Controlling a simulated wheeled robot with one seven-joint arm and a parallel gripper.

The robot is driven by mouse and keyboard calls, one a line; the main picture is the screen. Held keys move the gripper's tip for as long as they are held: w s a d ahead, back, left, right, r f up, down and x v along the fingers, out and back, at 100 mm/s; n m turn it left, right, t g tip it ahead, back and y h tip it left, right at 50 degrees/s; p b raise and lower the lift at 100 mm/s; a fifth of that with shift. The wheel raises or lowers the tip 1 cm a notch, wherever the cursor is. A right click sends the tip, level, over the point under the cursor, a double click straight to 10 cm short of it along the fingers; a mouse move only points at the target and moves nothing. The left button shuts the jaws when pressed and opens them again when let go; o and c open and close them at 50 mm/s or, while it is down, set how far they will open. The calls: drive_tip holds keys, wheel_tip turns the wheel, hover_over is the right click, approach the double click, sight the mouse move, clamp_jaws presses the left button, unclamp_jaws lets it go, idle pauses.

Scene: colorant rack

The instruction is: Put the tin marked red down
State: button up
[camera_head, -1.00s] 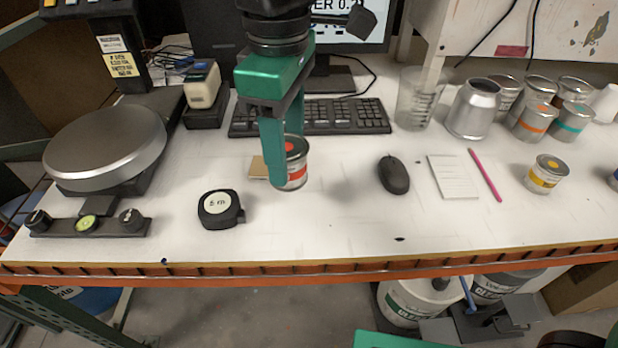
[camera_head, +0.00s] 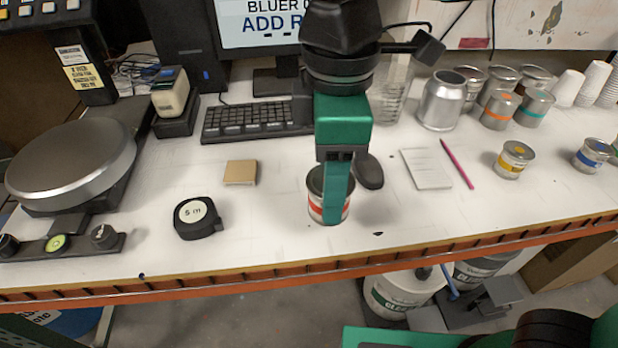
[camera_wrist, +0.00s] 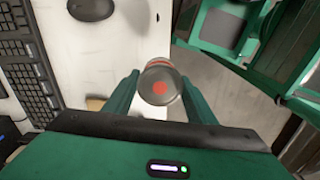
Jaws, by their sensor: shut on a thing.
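The tin marked red (camera_head: 316,200) is a small metal tin with a red band, in the middle of the head view near the bench's front edge. The wrist view shows its grey lid with a red dot (camera_wrist: 159,87). My gripper (camera_head: 335,205) reaches down over it, and one green finger covers part of its front. In the wrist view the two fingers stand on either side of the tin and hold it. I cannot tell whether the tin's base touches the bench top (camera_head: 280,225).
A black mouse (camera_head: 369,172) lies just behind the tin to the right. A tan block (camera_head: 240,172) and a tape measure (camera_head: 197,217) lie to the left. A notepad (camera_head: 427,168), a pink pen (camera_head: 456,163) and a yellow-marked tin (camera_head: 513,160) are to the right.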

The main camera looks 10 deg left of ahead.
drive_tip(key=shift+w+a+f, duration=0.3)
drive_tip(key=shift+w+f, duration=1.25)
drive_tip(key=shift+f, duration=0.05)
drive_tip(key=shift+w+a+f, duration=0.25)
drive_tip(key=shift+w+f, duration=1.25)
drive_tip(key=shift+f, duration=0.1)
drive_tip(key=shift+w+a+f, duration=0.3)
drive_tip(key=shift+w+f, duration=1.25)
drive_tip(key=shift+f, duration=0.05)
drive_tip(key=shift+f, duration=0.1)
drive_tip(key=o, duration=1.1)
wheel_tip(320, 180, up, 12)
drive_tip(key=shift+r, duration=0.15)
drive_tip(key=shift+d, duration=0.1)
